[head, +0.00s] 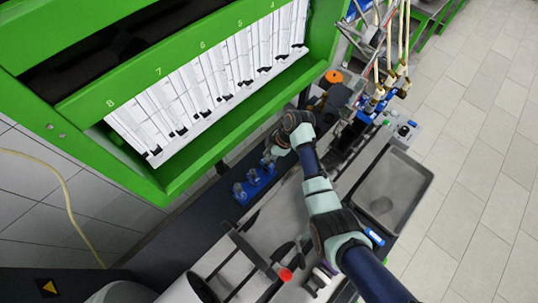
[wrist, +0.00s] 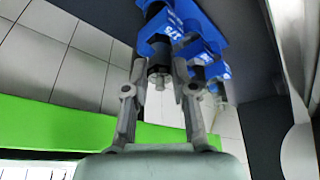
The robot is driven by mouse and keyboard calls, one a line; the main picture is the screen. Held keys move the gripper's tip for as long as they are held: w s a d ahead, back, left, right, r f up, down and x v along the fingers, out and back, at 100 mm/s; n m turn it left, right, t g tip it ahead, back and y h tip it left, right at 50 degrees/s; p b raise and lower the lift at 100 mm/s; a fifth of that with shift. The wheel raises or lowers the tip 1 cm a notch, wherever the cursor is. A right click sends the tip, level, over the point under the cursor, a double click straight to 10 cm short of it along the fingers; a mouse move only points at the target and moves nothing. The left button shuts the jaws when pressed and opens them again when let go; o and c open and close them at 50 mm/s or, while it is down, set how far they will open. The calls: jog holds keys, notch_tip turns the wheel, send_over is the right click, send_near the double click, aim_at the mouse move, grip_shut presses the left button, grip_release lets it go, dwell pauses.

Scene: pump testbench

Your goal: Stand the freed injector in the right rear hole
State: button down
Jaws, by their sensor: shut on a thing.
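My gripper (wrist: 160,70) is shut on an injector (wrist: 158,55), a dark cylinder with a grey metal end, between its two fingers in the wrist view. The blue rack (wrist: 192,47) with white lettering is right behind and beside it. In the head view the gripper (head: 272,152) is at the far end of the same blue rack (head: 259,187), on the dark bench under the green frame. Grey injectors (head: 239,190) stand upright at the rack's near end. The holes are hidden, and I cannot tell whether the held injector is inside one.
The green frame with its row of white tubes (head: 205,80) overhangs the rack on the left. A grey metal tray (head: 393,188) lies right of my arm. Another blue holder (head: 370,112) with injectors and hoses stands at the back right. A red knob (head: 285,274) is in front.

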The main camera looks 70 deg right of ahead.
jog(key=shift+f, duration=0.35)
jog(key=c, duration=1.2)
grip_release()
jog(key=p+v, duration=0.9)
jog(key=v, duration=0.2)
jog(key=shift+w, duration=0.15)
